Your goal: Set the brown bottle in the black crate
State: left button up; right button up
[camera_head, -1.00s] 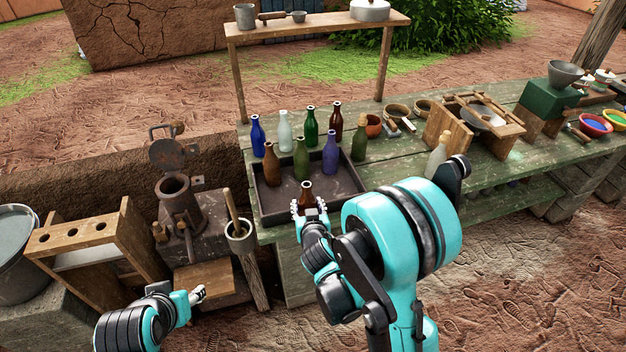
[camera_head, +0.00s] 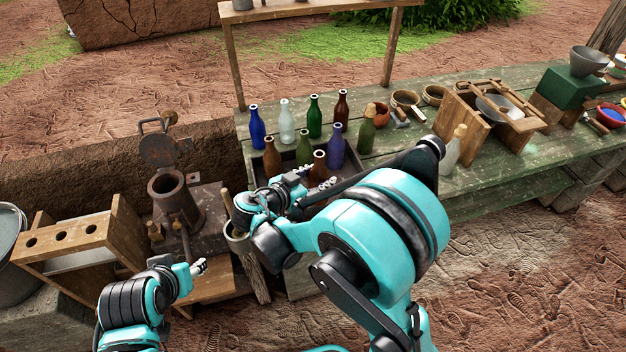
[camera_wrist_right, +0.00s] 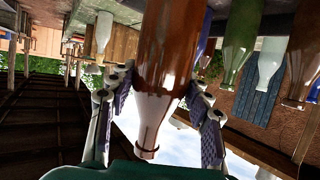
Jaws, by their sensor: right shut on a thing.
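My right gripper (camera_head: 322,182) is shut on a brown bottle (camera_head: 319,164), which it holds upright by the look of the head view. The bottle fills the middle of the inverted right wrist view (camera_wrist_right: 170,50), with a finger on each side. The black crate (camera_head: 288,161) is a shallow dark tray on the green table, largely hidden by my arm. The held bottle's base is hidden. My left gripper (camera_head: 199,267) is low at the left; its jaw state is unclear.
Blue (camera_head: 257,127), clear (camera_head: 287,122), green (camera_head: 314,117) and brown (camera_head: 341,109) bottles stand behind the crate. An olive bottle (camera_head: 367,129) stands at its right and a pale bottle (camera_head: 454,148) farther right. A metal mortar device (camera_head: 170,190) is at the left.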

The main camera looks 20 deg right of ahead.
jog(key=w+f+b, duration=0.1)
jog(key=w+f, duration=0.1)
jog(key=f, duration=0.1)
jog(key=w+f+b, duration=0.1)
jog(key=w+f, duration=0.1)
jog(key=w, duration=0.1)
jog(key=w+d+f+b, duration=0.1)
jog(key=w+f+b, duration=0.1)
jog(key=f, duration=0.1)
jog(key=shift+w+f, duration=0.15)
jog(key=shift+f, duration=0.2)
jog(key=shift+r, duration=0.1)
jog(key=o, duration=1.3)
